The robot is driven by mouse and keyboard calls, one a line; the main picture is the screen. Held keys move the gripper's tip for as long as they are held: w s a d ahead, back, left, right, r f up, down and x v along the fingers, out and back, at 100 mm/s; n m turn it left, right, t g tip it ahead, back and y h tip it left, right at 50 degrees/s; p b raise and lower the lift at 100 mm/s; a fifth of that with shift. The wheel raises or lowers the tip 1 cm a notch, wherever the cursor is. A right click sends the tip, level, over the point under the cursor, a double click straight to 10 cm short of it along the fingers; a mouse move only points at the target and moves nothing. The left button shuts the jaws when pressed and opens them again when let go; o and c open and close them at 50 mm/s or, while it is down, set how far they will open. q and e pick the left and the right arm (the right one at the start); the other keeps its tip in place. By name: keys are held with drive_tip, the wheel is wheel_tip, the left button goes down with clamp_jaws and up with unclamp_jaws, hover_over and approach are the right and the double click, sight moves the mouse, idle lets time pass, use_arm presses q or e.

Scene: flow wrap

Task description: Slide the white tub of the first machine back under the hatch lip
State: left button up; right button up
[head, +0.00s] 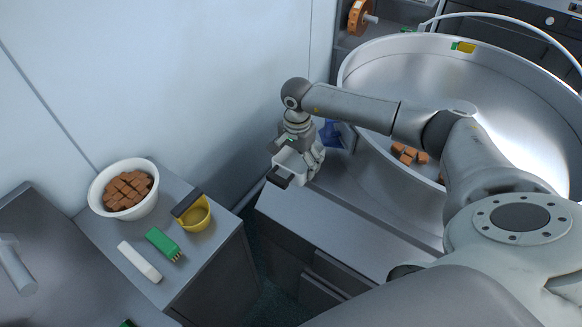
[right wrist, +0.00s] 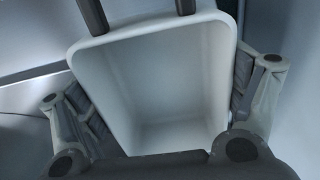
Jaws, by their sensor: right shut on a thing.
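The white tub (head: 291,164) is at the far corner of the grey machine top, beside the big metal bowl. In the right wrist view the tub (right wrist: 160,75) is empty, with its open mouth facing the camera. My right gripper (head: 297,160) is shut on the tub, with one finger on each side of it, also seen in the right wrist view (right wrist: 165,100). Two dark bars reach in over the tub's rim in the right wrist view. The hatch lip cannot be made out clearly. My left gripper is not in view.
The metal bowl (head: 480,75) with several brown blocks (head: 408,153) stands right of the tub. On a side cabinet at left are a white bowl (head: 97,200) of brown blocks, a yellow scoop (head: 195,216), a green brush (head: 162,243) and a white bar (head: 139,262). A floor gap separates cabinet and machine.

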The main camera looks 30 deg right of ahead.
drive_tip(key=shift+w+d+b, duration=0.25)
drive_tip(key=shift+d+b, duration=0.1)
drive_tip(key=shift+d, duration=0.25)
drive_tip(key=shift+w+d+b, duration=0.25)
drive_tip(key=shift+d+b, duration=0.1)
drive_tip(key=shift+d, duration=0.3)
drive_tip(key=shift+w+d+b, duration=0.25)
drive_tip(key=shift+d+b, duration=0.1)
drive_tip(key=shift+d, duration=0.25)
drive_tip(key=o, duration=1.2)
wheel_tip(320, 180, up, 12)
